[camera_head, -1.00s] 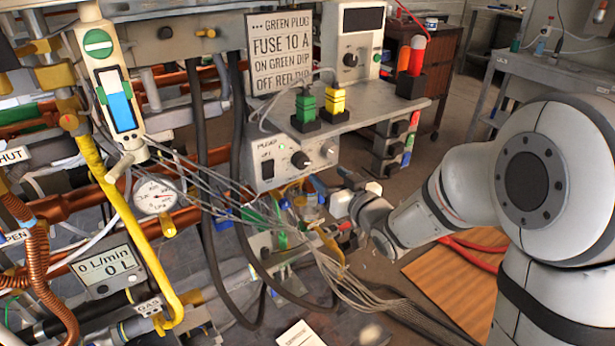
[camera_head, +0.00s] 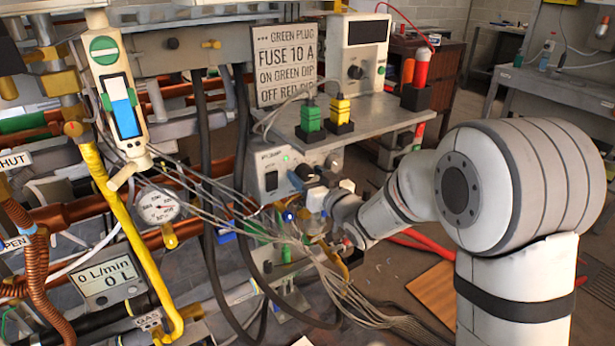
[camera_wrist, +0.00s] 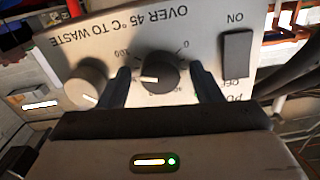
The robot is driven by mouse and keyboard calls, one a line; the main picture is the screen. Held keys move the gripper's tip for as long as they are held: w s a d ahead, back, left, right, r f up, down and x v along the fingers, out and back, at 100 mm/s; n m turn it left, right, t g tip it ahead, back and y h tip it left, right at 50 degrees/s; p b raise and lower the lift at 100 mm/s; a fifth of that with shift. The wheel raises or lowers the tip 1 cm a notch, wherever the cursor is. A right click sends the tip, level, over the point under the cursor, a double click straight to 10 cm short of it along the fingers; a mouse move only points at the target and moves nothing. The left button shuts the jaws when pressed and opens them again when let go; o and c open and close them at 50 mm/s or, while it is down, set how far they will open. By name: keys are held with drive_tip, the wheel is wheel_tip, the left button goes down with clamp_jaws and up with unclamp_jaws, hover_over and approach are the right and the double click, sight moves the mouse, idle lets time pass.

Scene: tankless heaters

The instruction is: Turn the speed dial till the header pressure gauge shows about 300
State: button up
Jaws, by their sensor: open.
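The black speed dial (camera_wrist: 160,78) is on the pale pump box, with a white pointer mark and a scale around it showing 0 and 100. In the wrist view, which shows the box upside down, my open gripper (camera_wrist: 162,72) has one finger on each side of the dial. I cannot tell whether the fingers touch it.
A pale knob (camera_wrist: 86,84) sits beside the dial, and a dark rocker switch (camera_wrist: 237,53) is on its other side. A green lamp shows on the pump box. Loose grey cables (camera_head: 345,290) hang below my gripper. A shelf (camera_head: 375,120) with green and yellow plugs is above.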

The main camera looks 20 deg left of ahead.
drive_tip(key=shift+c, duration=0.5)
drive_tip(key=c, duration=0.9)
drive_tip(key=shift+f+b, duration=0.1)
drive_tip(key=shift+b, duration=0.25)
drive_tip(key=shift+f+n+b, duration=0.2)
drive_tip(key=shift+n+b, duration=0.8)
drive_tip(key=shift+b, duration=0.2)
drive_tip(key=n+b, duration=0.3)
drive_tip(key=b, duration=0.1)
drive_tip(key=shift+r+n, duration=0.1)
drive_tip(key=shift+n, duration=0.2)
drive_tip(key=shift+n+b, duration=0.3)
